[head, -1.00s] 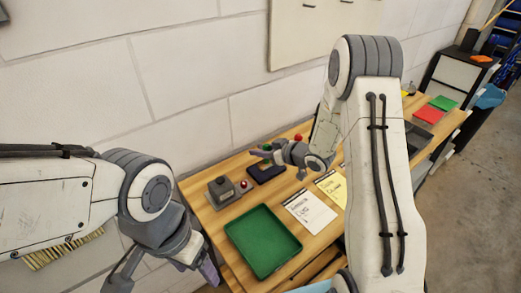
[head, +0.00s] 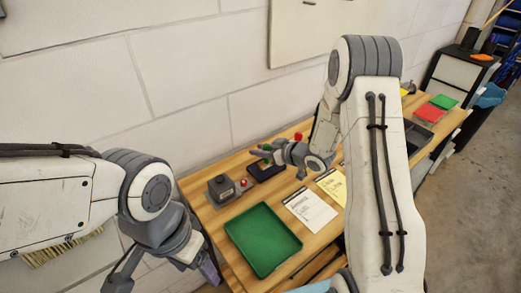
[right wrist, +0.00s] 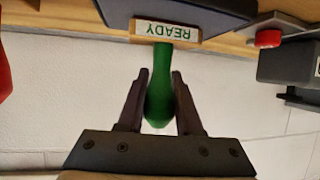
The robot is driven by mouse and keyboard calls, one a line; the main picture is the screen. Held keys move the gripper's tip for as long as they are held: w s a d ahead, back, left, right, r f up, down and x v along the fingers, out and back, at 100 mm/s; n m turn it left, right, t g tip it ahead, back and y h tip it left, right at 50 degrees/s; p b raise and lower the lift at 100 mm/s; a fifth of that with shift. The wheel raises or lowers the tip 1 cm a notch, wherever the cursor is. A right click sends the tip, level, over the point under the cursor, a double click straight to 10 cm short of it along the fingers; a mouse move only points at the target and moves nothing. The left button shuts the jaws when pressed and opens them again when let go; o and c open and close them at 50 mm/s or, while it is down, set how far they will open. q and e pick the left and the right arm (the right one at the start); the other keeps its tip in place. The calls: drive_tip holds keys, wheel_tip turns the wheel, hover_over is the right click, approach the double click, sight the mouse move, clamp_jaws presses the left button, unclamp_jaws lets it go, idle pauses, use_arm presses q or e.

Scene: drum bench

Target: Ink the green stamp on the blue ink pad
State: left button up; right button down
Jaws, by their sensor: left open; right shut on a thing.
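The green stamp (right wrist: 159,88) has a rounded green handle and a wooden block marked READY, which reads upside down in the right wrist view. My right gripper (right wrist: 160,85) is shut on the handle. The blue ink pad (right wrist: 185,10) is a dark slab just beyond the block; I cannot tell whether they touch. In the head view the pad (head: 266,172) lies at the bench's back, just below my right gripper (head: 264,152). My left gripper (head: 208,272) is open and empty, off the bench's front left.
A green tray (head: 264,238) lies at the near left of the bench. A white sheet (head: 310,210) and a yellow sheet (head: 333,187) lie to the right. A red knob (head: 298,137) shows behind my right wrist.

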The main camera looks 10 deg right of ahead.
drive_tip(key=shift+r, duration=0.1)
drive_tip(key=shift+r+p, duration=0.5)
drive_tip(key=shift+p, duration=0.05)
wheel_tip(320, 180, up, 5)
drive_tip(key=p, duration=0.4)
drive_tip(key=shift+f, duration=0.1)
idle(0.3)
drive_tip(key=shift+f+b, duration=1.75)
drive_tip(key=shift+f, duration=0.7)
drive_tip(key=shift+s+f+b, duration=0.1)
drive_tip(key=shift+f+b, duration=0.35)
drive_tip(key=shift+f, duration=0.2)
